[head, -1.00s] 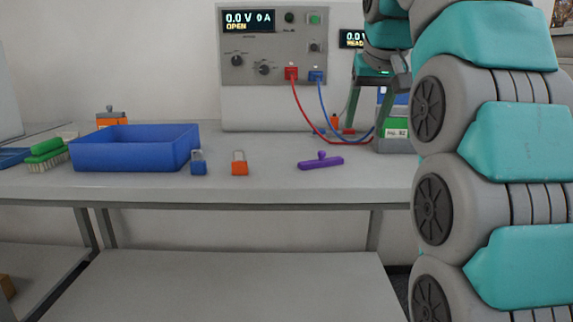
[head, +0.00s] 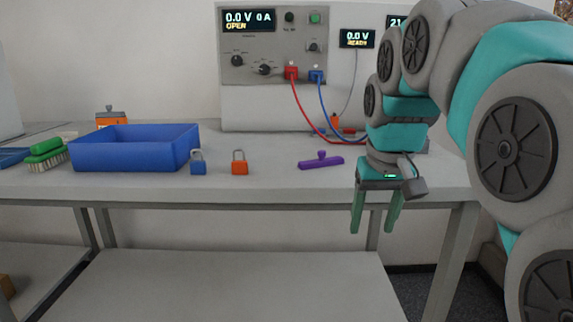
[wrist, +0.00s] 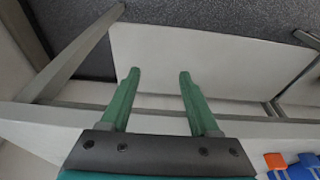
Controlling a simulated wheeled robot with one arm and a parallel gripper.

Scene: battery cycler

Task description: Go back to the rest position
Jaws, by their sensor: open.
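My gripper (head: 376,226) is open and empty, its two green fingers pointing down in front of the bench's front edge. In the wrist view the open fingers (wrist: 157,76) hang over the lower shelf (wrist: 200,60), with nothing between them. The bench (head: 270,184) stands behind my gripper in the head view. My arm curves up and to the right from the gripper and hides part of the bench's right end.
On the bench stand a blue bin (head: 135,155), a blue padlock (head: 198,167), an orange padlock (head: 239,167), a purple handle-like piece (head: 321,162) and a green brush (head: 46,155). The cycler (head: 262,95) carries red (head: 305,111) and blue (head: 325,112) leads. Floor shows at lower right.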

